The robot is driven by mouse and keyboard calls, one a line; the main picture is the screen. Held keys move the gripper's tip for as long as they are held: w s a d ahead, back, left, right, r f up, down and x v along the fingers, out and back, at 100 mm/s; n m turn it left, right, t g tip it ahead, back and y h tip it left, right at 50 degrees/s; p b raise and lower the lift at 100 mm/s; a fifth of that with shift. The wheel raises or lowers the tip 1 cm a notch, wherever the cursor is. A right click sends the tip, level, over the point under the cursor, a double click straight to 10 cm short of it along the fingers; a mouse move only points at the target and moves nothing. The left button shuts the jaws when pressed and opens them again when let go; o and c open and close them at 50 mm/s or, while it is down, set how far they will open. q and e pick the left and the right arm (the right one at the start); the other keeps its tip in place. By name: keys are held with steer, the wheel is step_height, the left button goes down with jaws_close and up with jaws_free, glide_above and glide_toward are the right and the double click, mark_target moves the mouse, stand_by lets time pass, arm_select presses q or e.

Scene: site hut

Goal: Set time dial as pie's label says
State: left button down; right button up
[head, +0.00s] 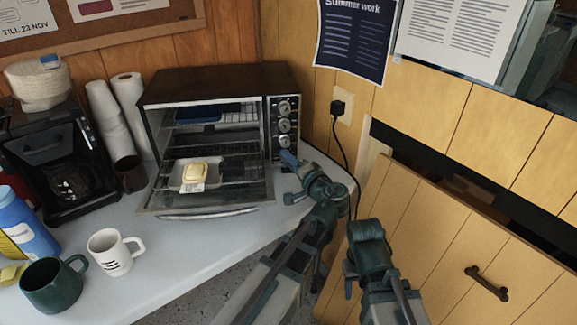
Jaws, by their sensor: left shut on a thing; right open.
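The toaster oven (220,82) stands on the counter with its door folded down. Its control panel has a column of dials (284,124) on the right side; their markings are too small to read. A pale yellow pie (196,171) sits in a tray (176,177) at the oven's open front. A white label (191,187) shows at its front, its text unreadable. My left gripper (290,158) is at the bottom of the panel, shut on what appears to be the time dial, which it hides. My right gripper (349,284) is open and empty, low at the right, clear of the oven.
A white mug (113,252), a green mug (52,283) and a blue bottle (24,226) are front left. A plug and cord (343,128) hang on the wall right.

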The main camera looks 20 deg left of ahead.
arm_select(q)
steer(key=m+b, duration=0.1)
steer(key=m+y+b, duration=0.1)
steer(key=m+b, duration=0.1)
steer(key=shift+f+m+t+y, duration=0.3)
steer(key=shift+f+t, duration=0.1)
steer(key=shift+m+t+b, duration=0.4)
steer(key=shift+m+b, duration=0.55)
steer(key=shift+m, duration=0.35)
steer(key=shift+r+y, duration=0.1)
steer(key=shift+y, duration=0.2)
